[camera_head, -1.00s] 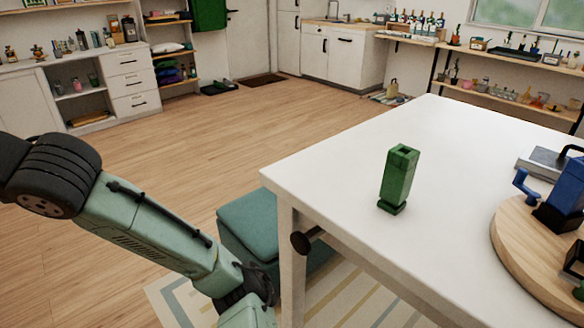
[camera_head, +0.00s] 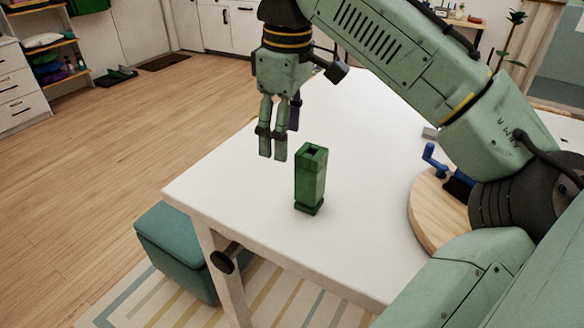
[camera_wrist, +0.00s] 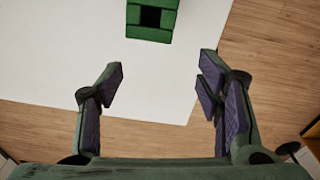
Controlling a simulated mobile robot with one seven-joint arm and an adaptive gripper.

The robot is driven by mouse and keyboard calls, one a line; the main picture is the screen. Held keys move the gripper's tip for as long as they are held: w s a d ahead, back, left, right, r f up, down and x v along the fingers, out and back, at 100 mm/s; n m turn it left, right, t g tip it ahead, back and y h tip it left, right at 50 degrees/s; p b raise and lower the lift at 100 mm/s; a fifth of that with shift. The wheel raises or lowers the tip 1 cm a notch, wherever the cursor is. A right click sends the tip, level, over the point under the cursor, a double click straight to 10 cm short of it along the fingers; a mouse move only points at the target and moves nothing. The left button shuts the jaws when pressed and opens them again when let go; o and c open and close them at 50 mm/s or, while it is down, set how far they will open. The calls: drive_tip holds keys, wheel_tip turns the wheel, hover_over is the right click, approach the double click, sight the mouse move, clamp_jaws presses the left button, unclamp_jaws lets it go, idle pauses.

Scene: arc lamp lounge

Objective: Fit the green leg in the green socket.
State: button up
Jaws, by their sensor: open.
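A green block-shaped post (camera_head: 311,180) with a square hole in its top stands upright on the white table (camera_head: 375,230), near the table's front left corner. I cannot tell from its shape whether it is the leg or the socket. My gripper (camera_head: 273,152) hangs pointing down, just left of the post's top and apart from it. In the wrist view, the fingers (camera_wrist: 160,90) are spread with nothing between them. The post's holed top (camera_wrist: 150,18) shows beyond the fingertips at the upper edge. No second green piece is clear to see.
A round wooden board (camera_head: 428,215) lies on the right of the table, with a blue crank-like part (camera_head: 434,160) on it, partly behind my arm. A teal stool (camera_head: 176,245) stands below the table's left edge.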

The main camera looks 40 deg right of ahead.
sight(310, 156)
drive_tip(key=shift+m+g, duration=0.4)
drive_tip(key=shift+m, duration=0.4)
drive_tip(key=s+d, duration=0.2)
drive_tip(key=s, duration=0.1)
drive_tip(key=shift+d+r, duration=0.15)
drive_tip(key=shift+d, duration=0.2)
wheel_tip(310, 156, down, 5)
drive_tip(key=shift+s+r, duration=0.15)
drive_tip(key=shift+d+f, duration=0.2)
drive_tip(key=shift+f, duration=2.7)
drive_tip(key=shift+c, duration=0.4)
clamp_jaws()
